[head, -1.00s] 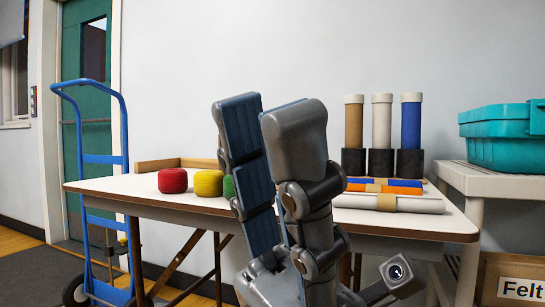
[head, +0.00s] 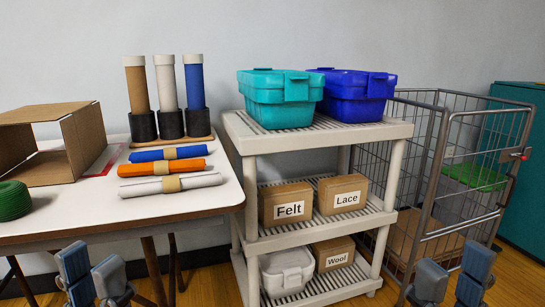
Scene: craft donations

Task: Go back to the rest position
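My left gripper (head: 92,270) shows at the bottom left edge, low in front of the table (head: 215,190). Its two grey-blue fingers stand apart with nothing between them. My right gripper (head: 453,278) shows at the bottom right, low in front of the wire cage cart (head: 430,190). Its fingers are also apart and empty. Neither gripper appears to touch anything. The wrists and most of both arms are below the picture.
A shelf unit (head: 245,146) holds a teal bin (head: 283,108), a blue bin (head: 350,105) and labelled cardboard boxes (head: 288,204). The table bears an open cardboard box (head: 90,140), green yarn (head: 14,200), fabric rolls (head: 165,170) and upright tubes (head: 193,88).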

